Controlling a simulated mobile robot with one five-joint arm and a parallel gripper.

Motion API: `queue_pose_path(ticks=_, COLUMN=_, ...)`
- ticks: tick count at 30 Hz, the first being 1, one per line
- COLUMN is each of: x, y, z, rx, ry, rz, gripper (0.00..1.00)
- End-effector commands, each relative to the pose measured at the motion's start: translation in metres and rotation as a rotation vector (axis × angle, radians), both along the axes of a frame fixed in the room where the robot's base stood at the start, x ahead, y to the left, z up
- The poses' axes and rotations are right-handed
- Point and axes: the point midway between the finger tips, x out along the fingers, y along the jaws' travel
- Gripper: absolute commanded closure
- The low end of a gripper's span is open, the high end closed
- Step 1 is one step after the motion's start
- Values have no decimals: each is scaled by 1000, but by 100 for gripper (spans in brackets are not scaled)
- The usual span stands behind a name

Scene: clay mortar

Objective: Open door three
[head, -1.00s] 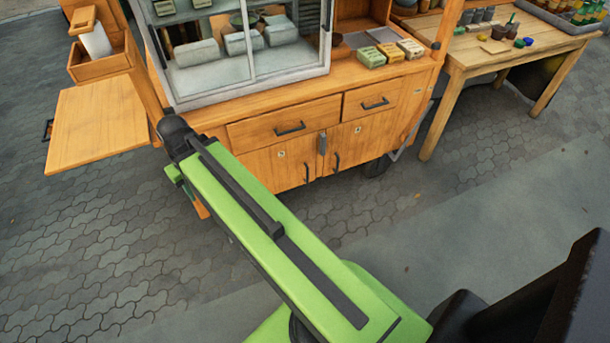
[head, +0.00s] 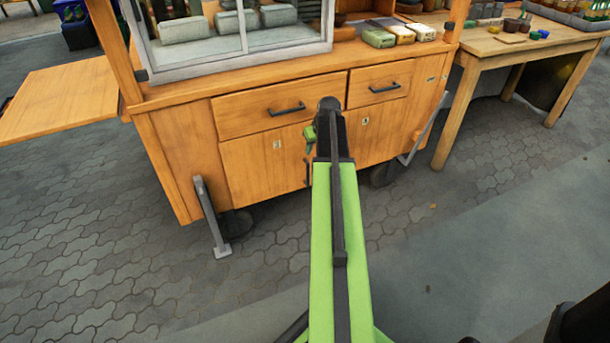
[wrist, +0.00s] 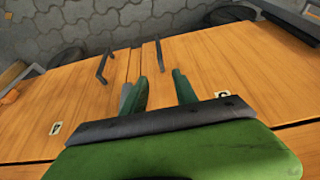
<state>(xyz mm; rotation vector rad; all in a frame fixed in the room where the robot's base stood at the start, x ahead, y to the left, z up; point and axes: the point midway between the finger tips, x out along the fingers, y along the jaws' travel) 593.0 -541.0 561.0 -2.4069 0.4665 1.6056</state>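Two wooden cabinet doors are on the cart front below the drawers. In the head view the left door (head: 262,172) has a small number plate and a dark handle (head: 307,172) near its right edge. The right door (head: 375,138) is partly behind my arm. Both doors look shut. In the wrist view, turned upside down, the handles show as a left handle (wrist: 103,66) and a right handle (wrist: 158,50). The left plate looks like 4; the right plate (wrist: 222,96) is hard to read. My gripper (wrist: 160,80) is open and empty, its green fingers apart, facing the doors near the seam.
Two drawers with dark handles sit above the doors, the left drawer (head: 280,107) being wider. A grey support leg (head: 212,218) stands at the cart's left. A wooden table (head: 500,50) stands to the right. The paving (head: 120,260) before the cart is clear.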

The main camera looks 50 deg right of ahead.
Motion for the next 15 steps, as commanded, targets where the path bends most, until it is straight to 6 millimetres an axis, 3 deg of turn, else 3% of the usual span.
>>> queue_pose_path(ticks=5, x=6, y=-3, z=-22, rx=0, ry=1, rz=0, gripper=65)
queue_pose_path(ticks=15, x=31, y=-13, z=-91, rx=1, ry=1, rz=-1, gripper=65)
